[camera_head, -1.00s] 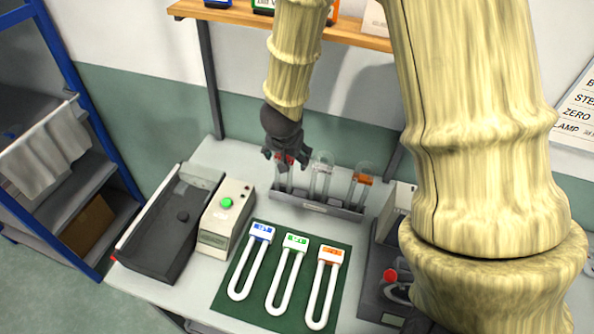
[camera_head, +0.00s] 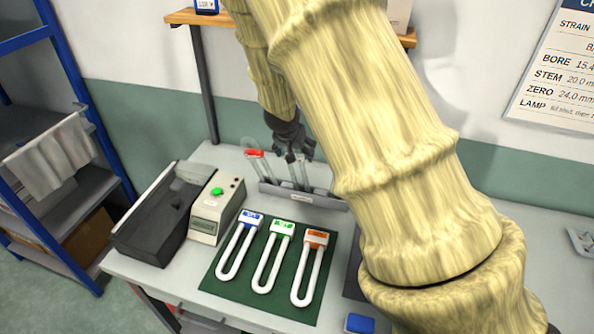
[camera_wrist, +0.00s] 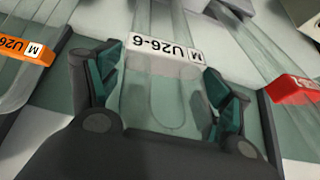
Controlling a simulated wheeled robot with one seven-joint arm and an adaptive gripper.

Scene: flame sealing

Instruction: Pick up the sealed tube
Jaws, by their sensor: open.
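My gripper (camera_head: 290,155) is open at the grey rack (camera_head: 330,202). In the wrist view my gripper (camera_wrist: 160,95) has its fingers on either side of a clear glass U-shaped tube (camera_wrist: 165,108) with a white tag reading U26-6 (camera_wrist: 165,47). I cannot tell whether the fingers touch it. A tube with a red tag (camera_head: 254,153) stands to its left in the head view; that red tag (camera_wrist: 295,88) is at the right in the wrist view. A tube with an orange tag (camera_wrist: 25,47) is at the wrist view's left; my arm hides it in the head view. I cannot tell which tube is sealed.
A green mat (camera_head: 222,277) holds three white U shapes with blue, green and orange tags. A cream box with a green button (camera_head: 217,208) and a dark tray (camera_head: 152,229) stand left of the rack. A blue item (camera_head: 360,323) lies at the front edge.

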